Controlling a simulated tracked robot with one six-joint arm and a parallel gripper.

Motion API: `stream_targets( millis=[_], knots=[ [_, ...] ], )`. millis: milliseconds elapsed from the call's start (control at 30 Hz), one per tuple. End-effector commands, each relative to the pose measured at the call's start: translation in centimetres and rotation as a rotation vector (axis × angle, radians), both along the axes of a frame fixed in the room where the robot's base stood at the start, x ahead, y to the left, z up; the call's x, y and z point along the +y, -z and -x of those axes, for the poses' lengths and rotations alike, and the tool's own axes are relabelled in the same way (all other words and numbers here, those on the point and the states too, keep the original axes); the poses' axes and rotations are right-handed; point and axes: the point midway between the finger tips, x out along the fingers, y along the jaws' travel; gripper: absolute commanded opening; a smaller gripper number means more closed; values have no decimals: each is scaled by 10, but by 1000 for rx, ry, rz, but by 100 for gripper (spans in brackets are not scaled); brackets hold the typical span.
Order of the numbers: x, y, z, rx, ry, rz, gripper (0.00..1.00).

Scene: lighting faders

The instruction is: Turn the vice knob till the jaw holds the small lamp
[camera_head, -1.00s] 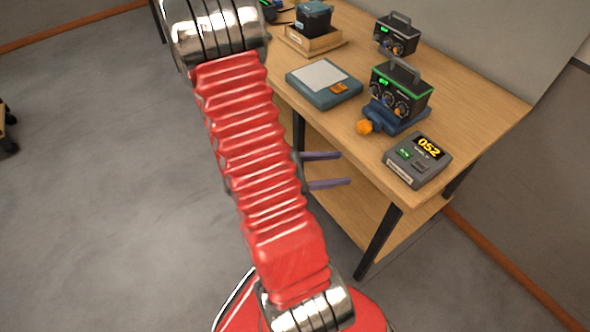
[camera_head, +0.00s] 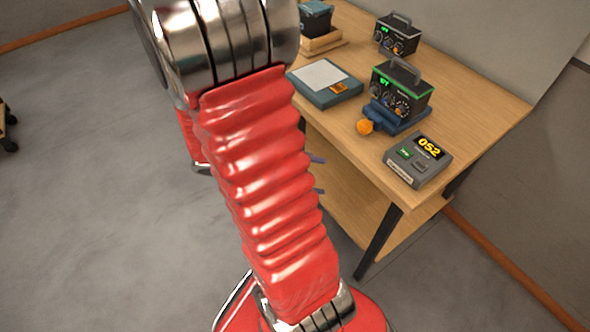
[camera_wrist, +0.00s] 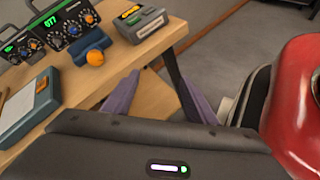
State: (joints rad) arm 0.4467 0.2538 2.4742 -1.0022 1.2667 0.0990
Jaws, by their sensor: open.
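The blue vice (camera_head: 401,121) sits on the workbench near its front edge, with its round orange knob (camera_head: 365,127) facing the front. In the wrist view the vice (camera_wrist: 88,47) and knob (camera_wrist: 96,58) show at the upper left. My gripper (camera_wrist: 158,93) is open and empty, its two purple fingers apart, below and to the right of the knob in that view. In the head view only the fingertips show past my red arm, left of the bench leg. I cannot make out the small lamp or the vice jaw.
A box with dials and a green display (camera_head: 401,90) stands right behind the vice. A grey device reading 052 (camera_head: 418,160) is at the bench's right corner. A flat panel (camera_head: 324,82) lies to the left. A bench leg (camera_head: 378,243) stands below.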

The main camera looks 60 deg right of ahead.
Motion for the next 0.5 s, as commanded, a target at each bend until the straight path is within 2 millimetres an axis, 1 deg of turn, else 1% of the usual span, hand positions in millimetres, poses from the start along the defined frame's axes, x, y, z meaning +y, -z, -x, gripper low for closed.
stream_targets(
  millis=[200,500],
  knots=[
    [14,-9,-11,-88,15,2,52],
    [29,-23,-25,-190,17,4,52]
  ],
)
